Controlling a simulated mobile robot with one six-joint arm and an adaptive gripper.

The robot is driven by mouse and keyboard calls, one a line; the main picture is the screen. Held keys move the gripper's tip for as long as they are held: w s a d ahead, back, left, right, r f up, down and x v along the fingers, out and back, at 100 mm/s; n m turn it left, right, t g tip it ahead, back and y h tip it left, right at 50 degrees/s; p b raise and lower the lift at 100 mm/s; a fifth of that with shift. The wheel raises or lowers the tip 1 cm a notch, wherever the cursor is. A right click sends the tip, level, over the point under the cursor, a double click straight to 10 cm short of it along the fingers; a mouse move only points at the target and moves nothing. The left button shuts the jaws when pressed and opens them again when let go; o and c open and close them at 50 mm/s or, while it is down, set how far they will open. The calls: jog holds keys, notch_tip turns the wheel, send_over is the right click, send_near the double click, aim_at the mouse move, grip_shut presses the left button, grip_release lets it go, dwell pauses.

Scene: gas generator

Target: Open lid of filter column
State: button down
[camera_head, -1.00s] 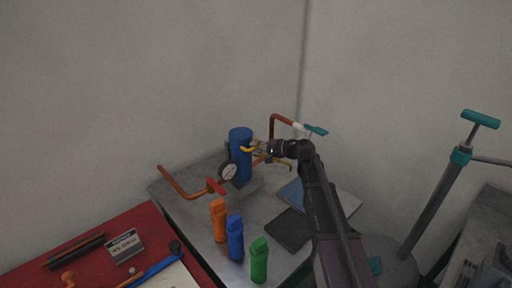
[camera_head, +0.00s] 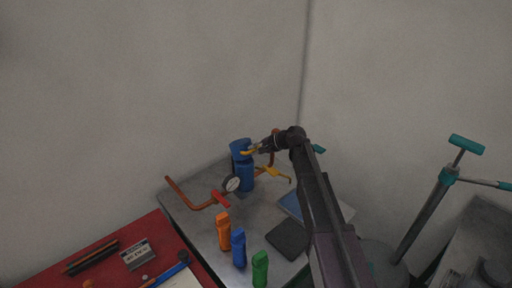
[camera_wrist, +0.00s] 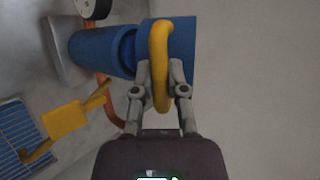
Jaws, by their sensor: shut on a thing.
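The blue filter column (camera_head: 243,175) stands on the metal table. Its blue lid (camera_head: 239,147) sits tilted at the top, out of line with the body. In the wrist view, the column body (camera_wrist: 100,52) lies at the left and the lid (camera_wrist: 182,48) at the right, with a step between them. A yellow curved handle (camera_wrist: 158,40) is on the lid. My gripper (camera_wrist: 158,84) is shut on this handle; it also shows in the head view (camera_head: 254,149), right of the lid. Whether the lid still touches the rim is unclear.
A pressure gauge (camera_head: 231,183) and a copper pipe with a red handle (camera_head: 221,199) are left of the column. A yellow valve handle (camera_head: 275,174) is at its right. Orange (camera_head: 223,231), blue (camera_head: 239,248) and green (camera_head: 260,268) bottle-like objects stand in front. A wall is behind.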

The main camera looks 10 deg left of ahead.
aim_at(246, 142)
jog(key=shift+w+a+r+m+g+h+p, duration=0.1)
jog(key=shift+w+a+r+g+h+p, duration=0.25)
jog(key=shift+r+p, duration=0.45)
jog(key=shift+w+a+r+m+g+h+p, duration=0.1)
jog(key=shift+w+a+r+g+h+p, duration=0.25)
jog(key=shift+p, duration=0.8)
jog(key=shift+w+a+r+m+g+h+p, duration=0.1)
jog(key=shift+w+a+r+h+p, duration=0.2)
jog(key=shift+r+h+p, duration=0.5)
jog(key=a+p, duration=0.1)
jog(key=p, duration=0.1)
jog(key=w+a+r+g+h+p, duration=0.1)
jog(key=shift+w+r+p, duration=0.15)
jog(key=shift+w+p, duration=0.05)
jog(key=shift+p, duration=0.2)
jog(key=w+a+h+p, duration=0.1)
jog(key=w+a+r+m+g+h+p, duration=0.1)
jog(key=shift+w+a+r+p, duration=0.1)
jog(key=shift+a+p, duration=0.2)
jog(key=w+a, duration=0.5)
jog(key=a, duration=0.1)
jog(key=shift+w+a+f+g+b, duration=0.15)
jog(key=shift+f+g+b, duration=0.1)
jog(key=shift+g+b, duration=0.05)
jog(key=c, duration=0.6)
grip_release()
jog(key=shift+c, duration=0.2)
